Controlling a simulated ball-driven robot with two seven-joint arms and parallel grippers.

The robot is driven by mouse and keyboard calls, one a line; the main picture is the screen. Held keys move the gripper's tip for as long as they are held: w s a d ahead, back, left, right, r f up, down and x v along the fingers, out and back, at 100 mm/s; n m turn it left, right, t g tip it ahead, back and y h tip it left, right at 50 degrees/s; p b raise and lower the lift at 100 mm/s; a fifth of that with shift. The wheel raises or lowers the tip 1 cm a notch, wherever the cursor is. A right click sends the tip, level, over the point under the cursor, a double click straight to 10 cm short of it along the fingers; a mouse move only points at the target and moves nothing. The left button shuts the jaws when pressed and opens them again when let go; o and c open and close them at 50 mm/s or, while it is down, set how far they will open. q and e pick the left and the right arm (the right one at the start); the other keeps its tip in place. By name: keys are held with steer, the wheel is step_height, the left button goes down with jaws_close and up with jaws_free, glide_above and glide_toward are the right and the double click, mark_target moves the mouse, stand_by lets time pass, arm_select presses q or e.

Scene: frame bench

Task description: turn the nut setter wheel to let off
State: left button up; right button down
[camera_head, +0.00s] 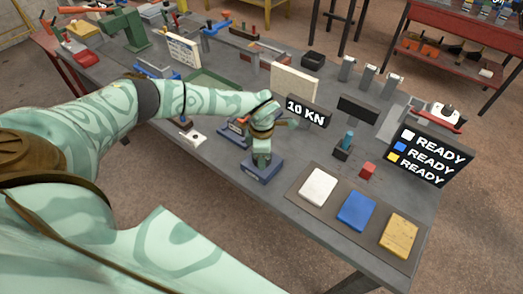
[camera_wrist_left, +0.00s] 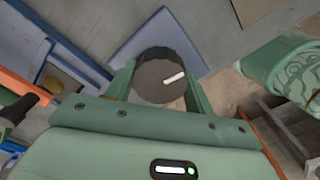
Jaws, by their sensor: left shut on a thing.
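The nut setter wheel (camera_wrist_left: 160,76) is a dark round knob with a pale line mark, seen from above in the left wrist view. It sits on a blue-grey base (camera_head: 262,171) near the front edge of the bench in the head view. My left gripper (camera_head: 262,150) reaches down over the base and hides most of the wheel there. In the left wrist view my left gripper's fingers (camera_wrist_left: 158,92) stand on both sides of the wheel and are shut on it. The mark points to the right and slightly up. My right gripper is not in view.
A black sign reading 10 KN (camera_head: 306,112) stands behind the base. To the right, white (camera_head: 318,187), blue (camera_head: 357,211) and yellow (camera_head: 399,235) pads lie on a mat. A READY board (camera_head: 428,156) stands behind them.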

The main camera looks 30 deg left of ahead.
arm_select(q)
steer(key=n+p, duration=0.1)
steer(key=n, duration=0.1)
steer(key=n+p, duration=0.1)
steer(key=n, duration=0.2)
steer(key=shift+r+n+p, duration=0.2)
steer(key=shift+n+p, duration=0.1)
steer(key=shift+p, duration=0.1)
steer(key=n+p, duration=0.2)
steer(key=n, duration=0.2)
steer(key=shift+w, duration=0.1)
steer(key=n+p, duration=0.3)
steer(key=n, duration=0.2)
steer(key=shift+n, duration=0.4)
steer(key=n+p, duration=0.1)
steer(key=n, duration=0.3)
steer(key=shift+p, duration=0.4)
steer(key=shift+n, duration=0.3)
steer(key=o, duration=1)
steer(key=shift+f, duration=0.15)
